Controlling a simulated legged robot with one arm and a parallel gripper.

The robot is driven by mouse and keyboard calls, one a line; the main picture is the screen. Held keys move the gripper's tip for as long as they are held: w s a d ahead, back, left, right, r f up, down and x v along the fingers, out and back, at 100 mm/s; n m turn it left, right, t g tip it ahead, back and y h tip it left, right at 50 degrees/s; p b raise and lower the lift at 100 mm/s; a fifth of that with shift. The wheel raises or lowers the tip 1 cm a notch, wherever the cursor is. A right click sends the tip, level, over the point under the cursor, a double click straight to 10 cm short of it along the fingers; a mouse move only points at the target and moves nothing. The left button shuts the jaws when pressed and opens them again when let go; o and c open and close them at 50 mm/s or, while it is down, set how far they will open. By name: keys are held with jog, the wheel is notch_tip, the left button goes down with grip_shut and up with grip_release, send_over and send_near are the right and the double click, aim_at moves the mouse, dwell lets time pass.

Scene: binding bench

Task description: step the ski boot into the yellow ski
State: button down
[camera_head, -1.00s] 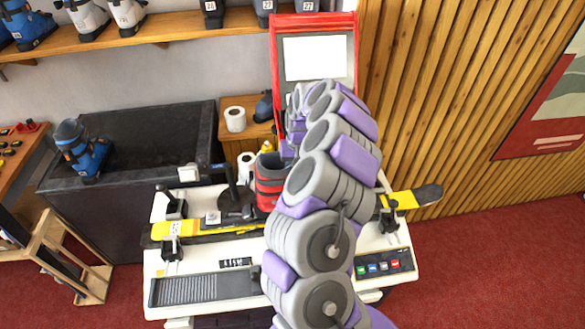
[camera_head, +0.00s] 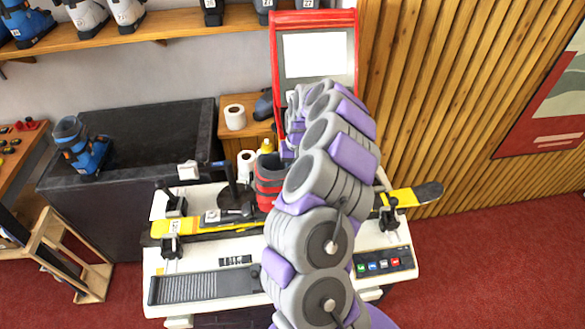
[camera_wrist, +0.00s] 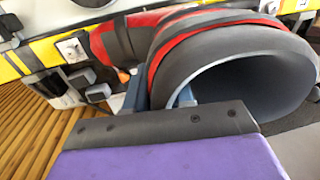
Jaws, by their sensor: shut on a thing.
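The red and dark grey ski boot (camera_head: 269,183) stands over the middle of the yellow ski (camera_head: 195,226) in the head view, partly hidden by my arm. The ski lies clamped across the white bench. In the wrist view the boot's open cuff (camera_wrist: 235,65) is large and close, with the yellow ski (camera_wrist: 50,48) beyond it at the upper left. My gripper (camera_wrist: 160,100) is shut on the boot at the cuff edge. In the head view my arm hides the gripper. Whether the sole touches the binding cannot be told.
The white bench (camera_head: 210,260) has clamps and a button panel (camera_head: 384,264). A red-framed screen (camera_head: 314,55) stands behind. A blue boot (camera_head: 82,148) sits on a black tub (camera_head: 140,135) at left. Red carpet is clear at right.

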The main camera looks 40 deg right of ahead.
jog(key=shift+f, duration=0.3)
jog(key=shift+f+b, duration=0.3)
jog(key=shift+f, duration=0.3)
jog(key=shift+r, duration=0.1)
jog(key=shift+c, duration=2.2)
grip_release()
jog(key=shift+r+p, duration=0.5)
jog(key=shift+r, duration=4.45)
